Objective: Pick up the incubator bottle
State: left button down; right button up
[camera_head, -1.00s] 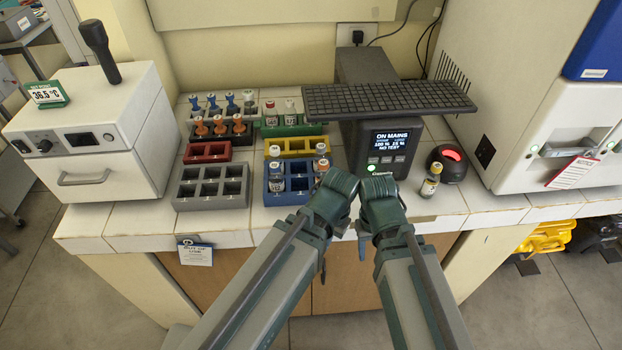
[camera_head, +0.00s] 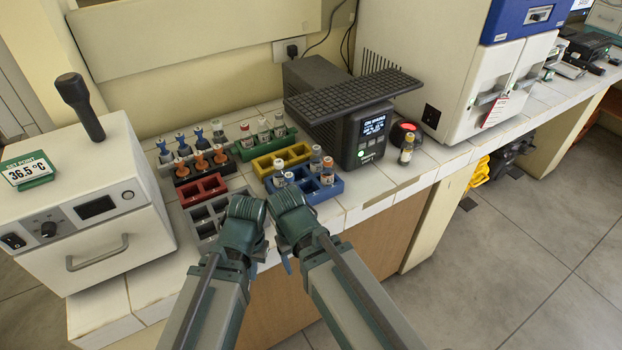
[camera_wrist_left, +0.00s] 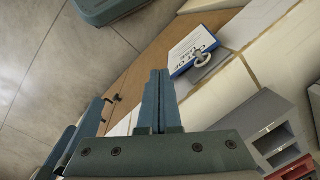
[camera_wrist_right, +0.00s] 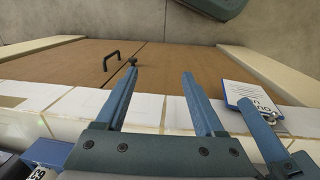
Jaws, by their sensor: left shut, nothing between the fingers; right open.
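Several small capped bottles stand in the racks; which one is the incubator bottle I cannot tell. In the head view, the blue rack (camera_head: 330,188) holds an orange-capped bottle (camera_head: 327,173), a grey-capped bottle (camera_head: 316,158) and others. The green rack (camera_head: 243,152) holds more bottles behind. My right gripper's fingers (camera_wrist_right: 158,100) are apart and empty. Both are clear of the bottles.
A white incubator box (camera_head: 90,200) stands at the left. Red (camera_head: 187,200), grey (camera_head: 206,225) and yellow (camera_head: 262,163) racks stand near the blue one. The power unit (camera_head: 372,140) carries a keyboard-like tray (camera_head: 350,100). A large white cabinet (camera_head: 440,70) stands right.

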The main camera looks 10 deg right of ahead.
jog(key=w+d+r+m+t+p, duration=0.1)
jog(key=w+r+p, duration=0.2)
jog(key=r+p, duration=0.25)
jog(key=w+d+r+m+p, duration=0.1)
jog(key=w+d+r+p, duration=0.1)
jog(key=w+r+p, duration=0.3)
jog(key=m+t+p, duration=0.3)
jog(key=m+p, duration=0.1)
jog(key=p, duration=0.9)
send_near(328, 159)
jog(key=b+x, duration=0.1)
jog(key=b, duration=0.1)
jog(key=b+x, duration=0.1)
jog(key=b, duration=0.2)
jog(key=b+x, duration=0.1)
jog(key=b, duration=0.2)
jog(key=shift+s+d, duration=0.2)
jog(key=shift+s, duration=0.05)
jog(key=shift+f+t, duration=0.1)
jog(key=shift+t, duration=0.2)
jog(key=b+x, duration=0.5)
jog(key=shift+a+f, duration=0.2)
jog(key=shift+r, duration=0.1)
grip_shut()
